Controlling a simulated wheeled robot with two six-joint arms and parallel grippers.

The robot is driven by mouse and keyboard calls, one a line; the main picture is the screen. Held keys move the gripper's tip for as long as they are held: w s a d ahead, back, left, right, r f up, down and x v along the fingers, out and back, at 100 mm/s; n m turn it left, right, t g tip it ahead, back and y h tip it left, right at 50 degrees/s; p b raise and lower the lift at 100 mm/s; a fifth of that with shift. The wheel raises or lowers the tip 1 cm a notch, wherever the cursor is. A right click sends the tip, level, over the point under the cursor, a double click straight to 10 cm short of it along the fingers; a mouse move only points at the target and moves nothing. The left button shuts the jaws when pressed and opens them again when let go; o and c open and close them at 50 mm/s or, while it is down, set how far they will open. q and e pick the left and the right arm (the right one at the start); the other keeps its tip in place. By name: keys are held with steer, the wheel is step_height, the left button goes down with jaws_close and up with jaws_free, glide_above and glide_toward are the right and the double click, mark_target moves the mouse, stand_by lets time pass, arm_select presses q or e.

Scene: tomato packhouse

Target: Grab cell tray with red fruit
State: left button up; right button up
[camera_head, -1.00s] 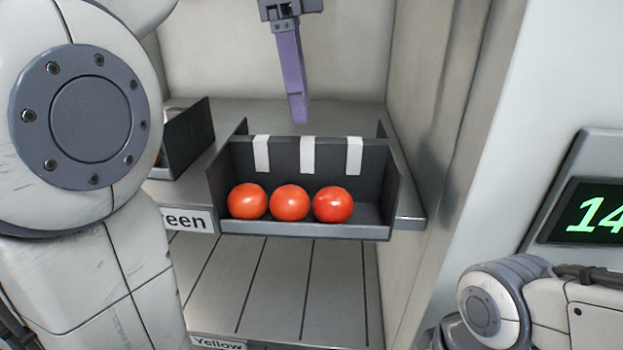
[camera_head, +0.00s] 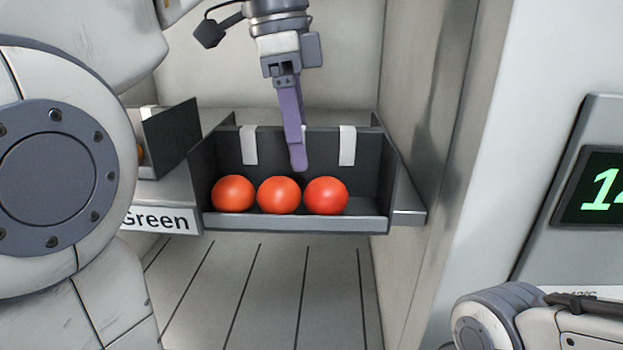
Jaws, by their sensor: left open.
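A dark grey cell tray (camera_head: 290,224) holds three red tomatoes in a row: left (camera_head: 233,194), middle (camera_head: 279,195) and right (camera_head: 326,196). It sits on the upper metal shelf, and white strips mark its back wall. My left gripper (camera_head: 299,165) points down in front of the tray's back wall, above the tomatoes, and hides the middle strip. Its purple finger shows from the side, so the gap between fingers is hidden. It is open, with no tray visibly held. My right gripper is out of view.
A second dark tray (camera_head: 172,140) stands to the left on the same shelf, partly hidden by my arm. A "Green" label (camera_head: 158,219) is on the shelf edge. The cabinet's right wall (camera_head: 440,120) is close to the tray. A display (camera_head: 600,190) is at the right.

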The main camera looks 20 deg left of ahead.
arm_select(q)
jaws_close()
stand_by(1.4)
